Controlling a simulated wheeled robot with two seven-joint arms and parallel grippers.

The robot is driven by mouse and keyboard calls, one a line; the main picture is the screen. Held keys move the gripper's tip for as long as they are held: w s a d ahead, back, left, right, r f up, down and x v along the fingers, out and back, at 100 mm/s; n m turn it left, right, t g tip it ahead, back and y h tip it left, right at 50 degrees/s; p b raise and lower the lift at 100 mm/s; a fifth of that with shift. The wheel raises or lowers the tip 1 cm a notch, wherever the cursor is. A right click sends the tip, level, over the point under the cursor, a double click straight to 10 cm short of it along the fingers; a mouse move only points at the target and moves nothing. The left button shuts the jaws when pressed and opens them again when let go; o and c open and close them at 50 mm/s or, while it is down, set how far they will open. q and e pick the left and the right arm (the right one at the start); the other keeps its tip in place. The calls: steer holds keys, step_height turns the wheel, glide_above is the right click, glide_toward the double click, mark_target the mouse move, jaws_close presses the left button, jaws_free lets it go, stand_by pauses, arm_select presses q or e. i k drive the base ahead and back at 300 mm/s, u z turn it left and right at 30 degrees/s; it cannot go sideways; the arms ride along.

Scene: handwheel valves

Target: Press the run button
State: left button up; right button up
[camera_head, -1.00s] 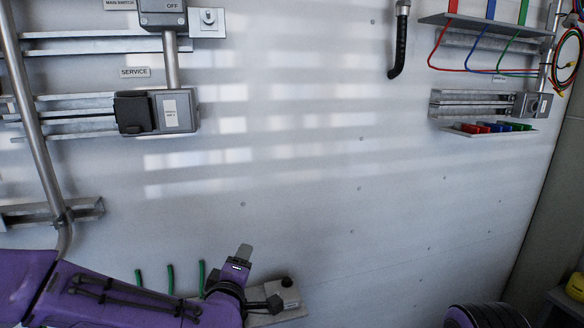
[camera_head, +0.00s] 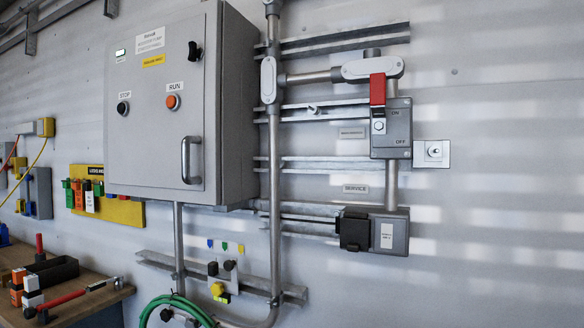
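The run button (camera_head: 172,101) is a round orange button in a dark ring, on the front door of a grey control panel (camera_head: 150,150), right under a RUN label. A black stop button (camera_head: 123,108) sits to its left under a STOP label. The panel door looks shut and has a metal handle (camera_head: 187,160) low on its right side. Neither of my grippers is in view, and nothing covers the run button.
A main switch with a red lever (camera_head: 377,90) is right of the panel, above a grey service box (camera_head: 375,231). Pipes and rails run between. A yellow lockout board (camera_head: 108,201) hangs left. A wooden bench (camera_head: 65,300) with tools and a green hose (camera_head: 176,306) are below.

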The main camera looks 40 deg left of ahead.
mark_target(170, 101)
steer(key=u, duration=1.65)
steer(key=k, duration=0.4)
steer(key=u, duration=0.35)
steer(key=i, duration=0.5)
steer(key=k, duration=0.65)
steer(key=u, duration=0.45)
steer(key=i, duration=1)
steer(key=z, duration=0.15)
